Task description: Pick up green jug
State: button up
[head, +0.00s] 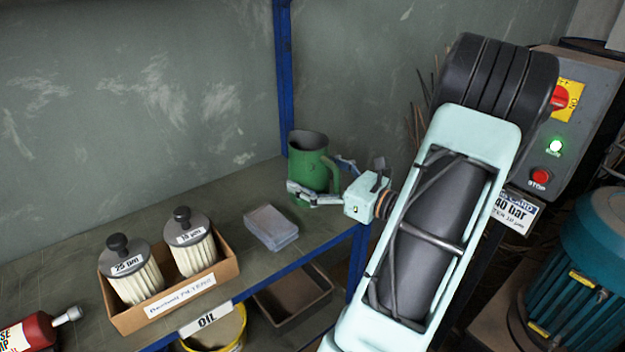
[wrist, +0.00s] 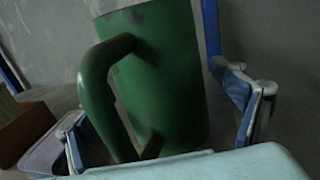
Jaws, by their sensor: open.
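The green jug (head: 311,165) stands upright near the right end of the shelf (head: 110,239), close to the blue post. My gripper (wrist: 160,135) shows there with a finger on each side of the jug. Whether the fingers touch it cannot be told.
A grey block or stack (head: 271,228) lies just left of the jug. A cardboard box (head: 187,302) with two filters stands further left. A red bottle (head: 30,332) is at the lower left. The blue post (head: 284,80) rises behind the jug. A control box (head: 570,120) is at the right.

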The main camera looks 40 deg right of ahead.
aim_at(324, 159)
jog(key=c, duration=1.7)
jog(key=shift+r, duration=0.1)
jog(key=shift+c, duration=0.3)
jog(key=shift+r, duration=0.1)
jog(key=shift+r+p, duration=0.35)
jog(key=shift+r, duration=0.3)
jog(key=s+r+p, duration=0.1)
jog(key=r, duration=0.1)
jog(key=s+r+p, duration=0.1)
jog(key=s+r, duration=0.1)
jog(key=r, duration=0.1)
jog(key=s+a+r+p, duration=0.1)
jog(key=r, duration=0.1)
jog(key=shift+s+r, duration=0.35)
jog(key=shift+s, duration=0.05)
jog(key=s+a+r+p, duration=0.2)
jog(key=s+r+p, duration=0.1)
jog(key=s, duration=0.5)
jog(key=shift+s+a+r, duration=0.15)
jog(key=shift+a+r, duration=0.1)
